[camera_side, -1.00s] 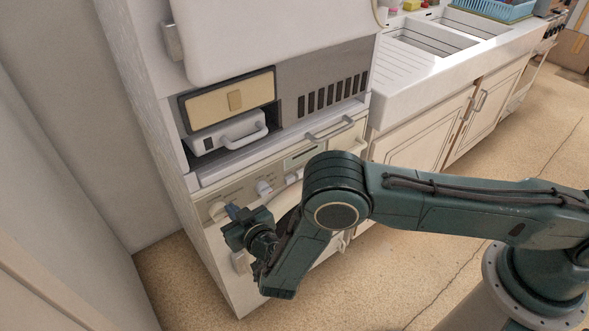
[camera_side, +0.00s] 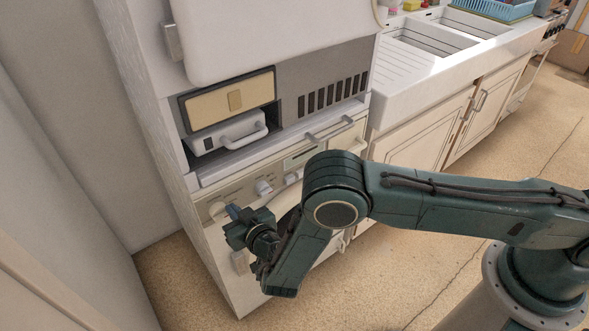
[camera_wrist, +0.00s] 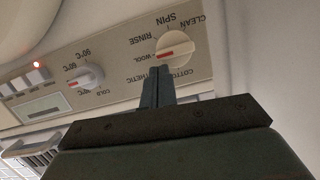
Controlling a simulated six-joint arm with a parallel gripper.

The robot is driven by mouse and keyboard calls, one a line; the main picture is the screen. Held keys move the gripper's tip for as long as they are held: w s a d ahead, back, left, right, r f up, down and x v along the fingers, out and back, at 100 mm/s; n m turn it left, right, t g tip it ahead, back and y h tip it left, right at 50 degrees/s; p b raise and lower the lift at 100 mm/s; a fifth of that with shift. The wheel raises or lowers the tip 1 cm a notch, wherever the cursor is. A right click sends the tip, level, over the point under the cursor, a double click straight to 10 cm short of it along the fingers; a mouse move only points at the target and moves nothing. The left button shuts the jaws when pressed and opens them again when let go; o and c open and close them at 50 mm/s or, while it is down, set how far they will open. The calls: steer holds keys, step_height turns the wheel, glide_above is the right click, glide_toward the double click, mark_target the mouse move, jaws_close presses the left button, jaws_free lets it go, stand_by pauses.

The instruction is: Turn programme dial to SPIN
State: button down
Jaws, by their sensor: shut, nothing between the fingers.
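The programme dial (camera_wrist: 177,50) is a round cream knob with a red pointer mark, on the beige control panel. In the wrist view its labels are upside down, and the red mark points left, toward WOOL. SPIN is printed above the dial, with RINSE to its upper left. My gripper (camera_wrist: 157,70) is shut and empty, its tips at the dial's lower left edge; I cannot tell whether they touch it. In the side view my gripper (camera_side: 229,210) is at the panel's left end, beside the dial (camera_side: 216,209), which is partly hidden.
A temperature dial (camera_wrist: 86,77) sits on the same panel, with a row of buttons and a red light (camera_wrist: 37,65) beyond it. A drawer with a handle (camera_side: 240,128) and a bar handle (camera_side: 330,128) stick out above the panel. A sink unit (camera_side: 420,75) stands at the right.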

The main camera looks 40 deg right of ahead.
steer(key=shift+d+f+m+y, duration=0.25)
steer(key=shift+m+y, duration=0.15)
steer(key=shift+m, duration=0.4)
steer(key=m, duration=0.1)
steer(key=f+m+y, duration=0.1)
steer(key=shift+d+m, duration=0.25)
steer(key=shift+m, duration=0.05)
steer(key=shift+f, duration=0.35)
steer(key=shift+a+f+m, duration=0.2)
steer(key=shift+f+m, duration=0.4)
steer(key=shift+f, duration=0.55)
steer(key=shift+s, duration=0.15)
stand_by(1.3)
steer(key=v, duration=0.7)
